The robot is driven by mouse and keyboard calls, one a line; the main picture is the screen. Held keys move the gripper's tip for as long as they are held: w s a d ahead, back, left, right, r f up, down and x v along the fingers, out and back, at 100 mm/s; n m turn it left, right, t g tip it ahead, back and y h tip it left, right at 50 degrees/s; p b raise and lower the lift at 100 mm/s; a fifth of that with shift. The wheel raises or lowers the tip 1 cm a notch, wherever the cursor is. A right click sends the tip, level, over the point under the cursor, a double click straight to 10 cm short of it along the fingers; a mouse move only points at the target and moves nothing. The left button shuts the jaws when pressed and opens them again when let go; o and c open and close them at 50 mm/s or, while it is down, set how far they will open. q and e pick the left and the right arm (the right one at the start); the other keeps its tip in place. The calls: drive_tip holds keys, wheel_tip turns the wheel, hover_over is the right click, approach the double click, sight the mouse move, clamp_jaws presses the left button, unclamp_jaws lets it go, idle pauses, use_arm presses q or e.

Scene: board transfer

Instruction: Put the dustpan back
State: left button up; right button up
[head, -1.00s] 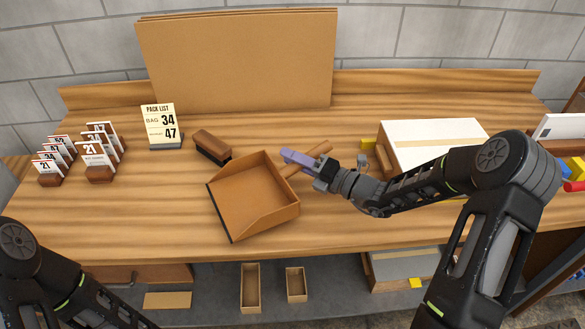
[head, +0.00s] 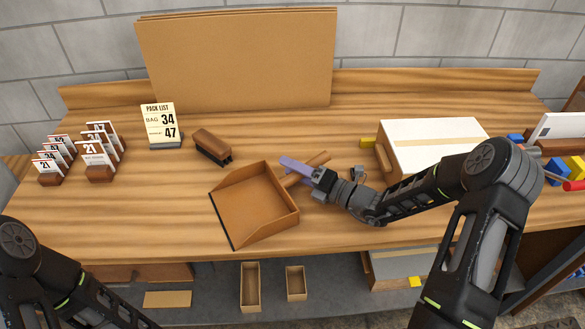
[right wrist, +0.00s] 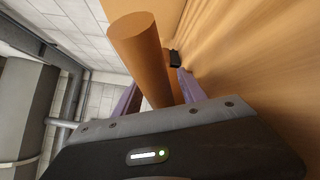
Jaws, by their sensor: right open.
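The brown dustpan (head: 252,207) lies on the wooden bench, its open edge toward the lower left and its handle (head: 314,165) pointing to the upper right. My right gripper (head: 297,166) is at the handle with its jaws open. In the right wrist view the round handle (right wrist: 140,55) stands between the two purple fingers (right wrist: 160,95), with a gap on each side. A brown hand brush (head: 211,146) with dark bristles lies behind the dustpan. My left gripper is out of view; only my left arm shows at the lower left.
A pack list sign (head: 161,125) and several numbered card holders (head: 98,160) stand at the left. A large cardboard panel (head: 238,60) leans at the back. A white-topped box (head: 432,140) stands to the right. Open boxes (head: 250,287) sit on the shelf below. Bench left of the dustpan is clear.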

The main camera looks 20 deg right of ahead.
drive_tip(key=shift+r, duration=0.25)
drive_tip(key=v, duration=0.3)
drive_tip(key=b+v, duration=0.1)
drive_tip(key=v, duration=0.3)
drive_tip(key=shift+f, duration=0.2)
drive_tip(key=shift+s+d, duration=0.15)
drive_tip(key=shift+s, duration=0.05)
idle(0.4)
